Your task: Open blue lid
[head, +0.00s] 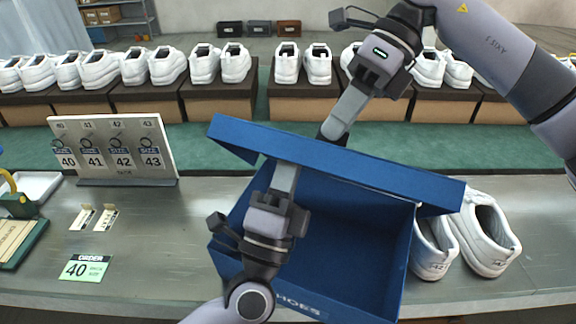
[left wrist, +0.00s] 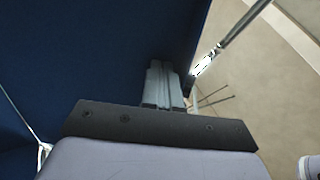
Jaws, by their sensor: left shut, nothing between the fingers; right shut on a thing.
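The blue lid (head: 390,176) is raised and tilted above the open blue box (head: 398,262), whose inside shows in the head view. My right gripper (head: 334,130) is shut on the lid at its far edge; its fingertips are partly hidden by the lid. My left gripper (head: 287,176) is shut and empty at the near side of the lid, above the box opening; its tips end at the lid's edge, and I cannot tell whether they touch it. In the left wrist view, the closed left fingers (left wrist: 165,80) show against a dark blue surface.
A pair of white shoes (head: 462,238) stands just right of the box. White shoes on brown boxes line the back.

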